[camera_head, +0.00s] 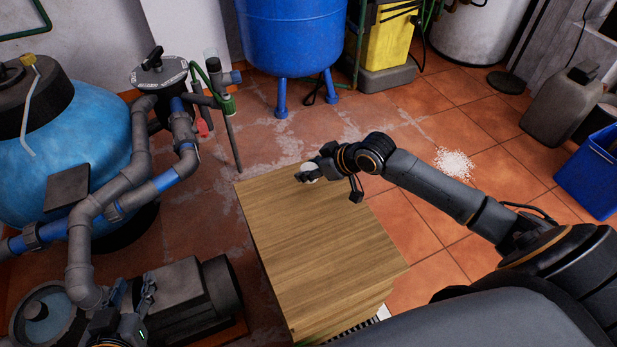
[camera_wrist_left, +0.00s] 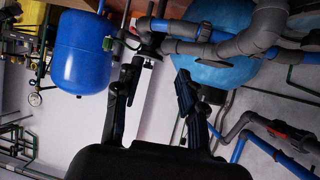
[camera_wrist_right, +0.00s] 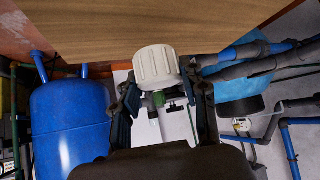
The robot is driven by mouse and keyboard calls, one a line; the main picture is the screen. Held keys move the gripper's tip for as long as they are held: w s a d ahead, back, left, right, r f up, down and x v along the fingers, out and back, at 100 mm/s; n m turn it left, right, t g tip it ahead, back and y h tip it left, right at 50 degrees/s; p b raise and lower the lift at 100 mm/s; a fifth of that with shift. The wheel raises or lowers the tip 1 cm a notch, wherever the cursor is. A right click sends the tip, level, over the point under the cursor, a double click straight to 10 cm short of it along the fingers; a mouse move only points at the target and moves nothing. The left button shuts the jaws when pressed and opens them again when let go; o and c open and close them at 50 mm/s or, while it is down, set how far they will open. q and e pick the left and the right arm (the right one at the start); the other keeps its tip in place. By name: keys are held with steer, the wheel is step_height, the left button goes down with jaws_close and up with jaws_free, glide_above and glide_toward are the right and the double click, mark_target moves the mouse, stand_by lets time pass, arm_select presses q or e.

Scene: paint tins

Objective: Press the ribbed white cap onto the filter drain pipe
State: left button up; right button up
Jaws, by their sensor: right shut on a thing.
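The ribbed white cap (camera_wrist_right: 157,66) is between the fingertips of my right gripper (camera_wrist_right: 162,82) in the right wrist view. In the head view, the cap (camera_head: 309,171) shows partly behind the fingers of my right gripper (camera_head: 312,176), over the far edge of the wooden top. My right gripper is shut on it. My left gripper (camera_head: 132,292) is low at the left in the head view, and its fingers stand apart and empty in the left wrist view (camera_wrist_left: 158,85). Grey and blue filter pipes (camera_head: 150,190) run beside the blue filter tank (camera_head: 85,140). I cannot tell which end is the drain pipe.
The wooden top (camera_head: 310,250) is otherwise bare. A dark pump (camera_head: 180,300) stands left of it. A blue pressure tank (camera_head: 295,40) on legs stands behind. At right are a grey canister (camera_head: 562,108), a blue bin (camera_head: 590,175) and white spilled grains (camera_head: 455,163) on the tiles.

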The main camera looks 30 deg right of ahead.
steer(key=shift+w+f, duration=0.15)
steer(key=shift+f, duration=0.05)
steer(key=f, duration=0.1)
steer(key=f+b, duration=0.1)
steer(key=shift+w+f+b, duration=0.25)
steer(key=shift+f+b, duration=0.05)
steer(key=shift+f+p, duration=0.25)
steer(key=shift+p, duration=0.2)
arm_select(q)
steer(key=r, duration=0.1)
steer(key=w+r+t, duration=0.1)
steer(key=w+d+r+t, duration=0.1)
steer(key=shift+r+h, duration=0.15)
steer(key=shift+h, duration=0.15)
arm_select(e)
steer(key=shift+f, duration=0.2)
steer(key=o, duration=1)
